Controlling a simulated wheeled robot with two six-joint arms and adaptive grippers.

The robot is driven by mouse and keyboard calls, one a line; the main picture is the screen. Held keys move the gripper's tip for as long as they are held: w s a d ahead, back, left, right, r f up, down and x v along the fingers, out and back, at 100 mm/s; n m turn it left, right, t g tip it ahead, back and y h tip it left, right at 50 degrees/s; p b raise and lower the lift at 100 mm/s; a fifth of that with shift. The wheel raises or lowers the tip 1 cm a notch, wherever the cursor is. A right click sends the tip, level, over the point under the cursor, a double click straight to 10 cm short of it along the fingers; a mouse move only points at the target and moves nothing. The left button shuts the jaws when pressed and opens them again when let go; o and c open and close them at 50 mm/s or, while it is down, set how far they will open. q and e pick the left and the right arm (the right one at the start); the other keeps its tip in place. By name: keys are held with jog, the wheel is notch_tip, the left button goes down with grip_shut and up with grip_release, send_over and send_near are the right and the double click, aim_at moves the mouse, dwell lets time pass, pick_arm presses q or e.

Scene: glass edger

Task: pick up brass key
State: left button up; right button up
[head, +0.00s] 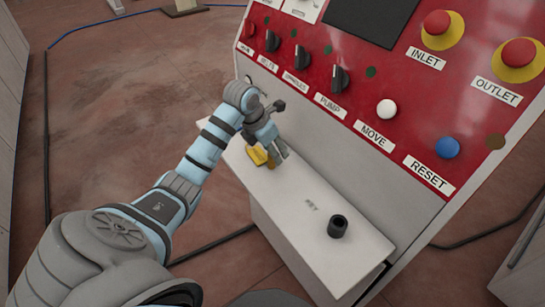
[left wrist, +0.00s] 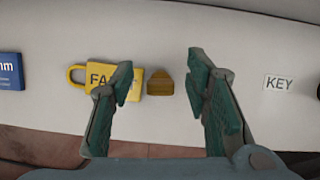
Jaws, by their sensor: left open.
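The brass key (left wrist: 160,84) shows in the left wrist view as a small brownish-gold piece on the white shelf (left wrist: 60,115). It lies just right of a yellow padlock-shaped tag (left wrist: 88,78) lettered "FA", whose right part is hidden by a finger. My left gripper (left wrist: 158,72) is open, its two fingers on either side of the key in the picture, with nothing between them touching. In the head view my left gripper (head: 273,150) hangs over the shelf (head: 295,203), beside the yellow tag (head: 256,156). My right gripper is not in view.
A black cylindrical socket (head: 338,226) stands on the shelf near a "KEY" label (left wrist: 278,83). A blue block (left wrist: 10,71) lies at the far left of the wrist view. The red control panel (head: 360,118) with knobs and buttons rises behind the shelf.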

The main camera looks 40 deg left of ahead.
pick_arm(q)
jog(key=shift+s+r, duration=0.1)
jog(key=shift+s, duration=0.15)
jog(key=shift+c, duration=0.8)
jog(key=c, duration=0.3)
grip_shut()
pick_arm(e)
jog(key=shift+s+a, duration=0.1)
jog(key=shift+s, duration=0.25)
